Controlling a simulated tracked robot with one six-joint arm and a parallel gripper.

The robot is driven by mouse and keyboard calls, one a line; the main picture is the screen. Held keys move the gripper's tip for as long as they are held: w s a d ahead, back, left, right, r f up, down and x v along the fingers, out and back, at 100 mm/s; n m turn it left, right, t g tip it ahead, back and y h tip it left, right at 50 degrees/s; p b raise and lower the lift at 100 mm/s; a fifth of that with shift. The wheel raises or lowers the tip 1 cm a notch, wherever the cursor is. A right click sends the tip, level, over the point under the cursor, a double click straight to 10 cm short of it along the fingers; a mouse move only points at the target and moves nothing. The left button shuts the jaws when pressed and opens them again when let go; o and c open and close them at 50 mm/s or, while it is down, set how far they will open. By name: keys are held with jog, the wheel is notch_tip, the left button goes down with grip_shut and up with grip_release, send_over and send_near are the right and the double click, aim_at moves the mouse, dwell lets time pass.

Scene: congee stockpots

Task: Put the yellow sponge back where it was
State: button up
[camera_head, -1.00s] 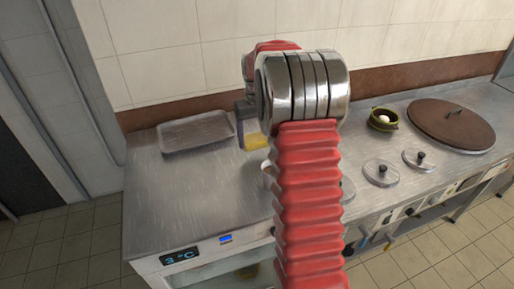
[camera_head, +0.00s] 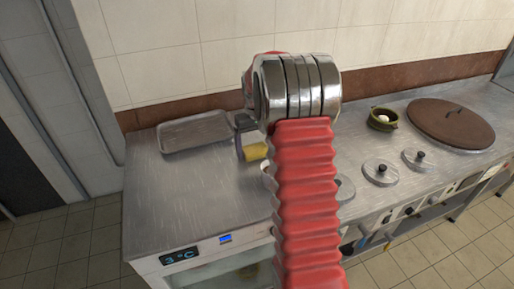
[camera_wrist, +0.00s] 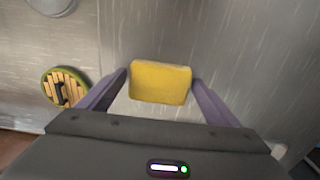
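The yellow sponge (camera_head: 255,152) shows just left of my arm in the head view, low over the steel counter (camera_head: 190,205). In the wrist view the sponge (camera_wrist: 160,82) sits between the two purple-grey fingers of my gripper (camera_wrist: 160,80), one finger at each side. The fingers appear closed against its sides. Whether its underside touches the counter is not clear. In the head view my arm hides most of my gripper and the counter behind it.
An empty metal tray (camera_head: 195,131) lies left of the sponge. Right of my arm are loose lids (camera_head: 381,172), a green bowl (camera_head: 382,118) with a white item, and a large brown lid (camera_head: 450,124). A round green-rimmed slatted object (camera_wrist: 65,88) shows in the wrist view. The counter's front left is clear.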

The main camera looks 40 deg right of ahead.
aim_at(256, 150)
jog(key=shift+o, duration=0.7)
jog(key=shift+r, duration=0.15)
notch_tip(256, 150, up, 12)
dwell(0.8)
